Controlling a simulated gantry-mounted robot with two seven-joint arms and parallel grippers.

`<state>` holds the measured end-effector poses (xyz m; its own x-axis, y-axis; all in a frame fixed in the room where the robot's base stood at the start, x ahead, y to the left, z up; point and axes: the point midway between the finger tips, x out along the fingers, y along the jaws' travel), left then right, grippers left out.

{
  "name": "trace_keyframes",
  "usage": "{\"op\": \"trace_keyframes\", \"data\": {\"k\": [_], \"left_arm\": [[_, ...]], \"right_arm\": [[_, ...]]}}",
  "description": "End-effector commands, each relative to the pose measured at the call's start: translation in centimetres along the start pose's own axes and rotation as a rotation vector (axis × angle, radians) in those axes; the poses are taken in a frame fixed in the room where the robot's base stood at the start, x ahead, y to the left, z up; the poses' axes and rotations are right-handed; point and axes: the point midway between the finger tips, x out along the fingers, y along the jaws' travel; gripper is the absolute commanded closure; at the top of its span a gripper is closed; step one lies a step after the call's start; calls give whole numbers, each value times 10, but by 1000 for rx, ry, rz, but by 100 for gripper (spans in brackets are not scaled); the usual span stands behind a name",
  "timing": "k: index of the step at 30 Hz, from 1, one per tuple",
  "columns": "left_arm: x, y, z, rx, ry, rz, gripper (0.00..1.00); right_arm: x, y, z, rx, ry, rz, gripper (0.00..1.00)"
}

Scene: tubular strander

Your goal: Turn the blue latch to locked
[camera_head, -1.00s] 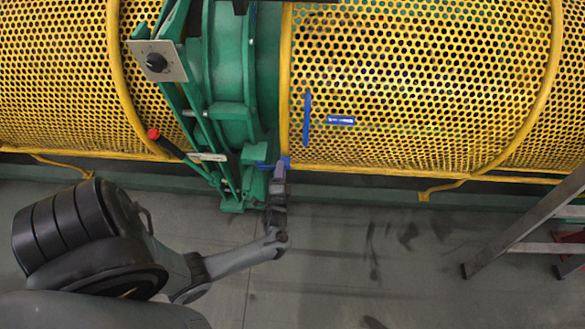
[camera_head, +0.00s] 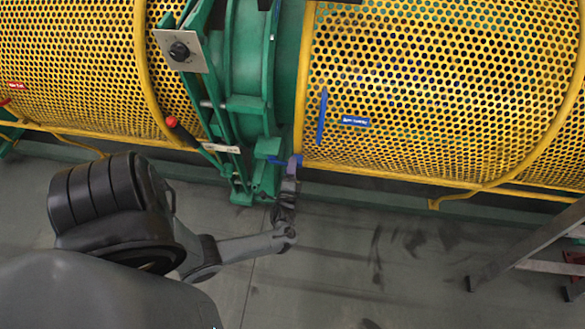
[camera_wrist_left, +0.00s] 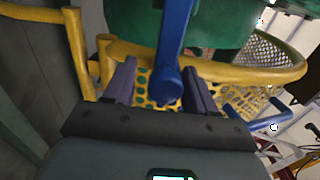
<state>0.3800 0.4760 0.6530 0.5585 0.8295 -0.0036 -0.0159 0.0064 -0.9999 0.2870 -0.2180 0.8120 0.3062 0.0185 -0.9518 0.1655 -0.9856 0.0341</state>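The blue latch (camera_head: 276,160) is at the lower end of the green ring frame, beside the yellow guard's edge. In the left wrist view it is a blue bar (camera_wrist_left: 172,45) coming down from the top, with a rounded end between the fingers. My left gripper (camera_head: 293,168) is at the latch in the head view. In the left wrist view, my left gripper (camera_wrist_left: 162,85) is open, one finger on each side of the bar, with gaps visible on both sides. My right gripper is not in view.
A red-tipped lever (camera_head: 183,132) and a dial plate (camera_head: 181,51) are on the green frame. A ladder (camera_head: 530,245) stands right. The floor below is open.

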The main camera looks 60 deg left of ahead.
Motion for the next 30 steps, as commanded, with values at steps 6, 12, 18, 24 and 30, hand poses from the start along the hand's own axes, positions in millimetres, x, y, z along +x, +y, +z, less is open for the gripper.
{"op": "trace_keyframes", "data": {"k": [6,12,18,24,30], "left_arm": [[0,-1,0,-1,0,-2,45],[-9,-2,-1,-2,1,-2,45],[-39,-1,-1,-1,1,0,45],[-73,-1,0,-1,0,1,45],[-98,-1,0,-1,0,0,45]], "right_arm": [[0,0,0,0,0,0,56],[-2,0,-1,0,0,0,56],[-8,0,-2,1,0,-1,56],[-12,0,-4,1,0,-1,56],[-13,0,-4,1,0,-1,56]]}}
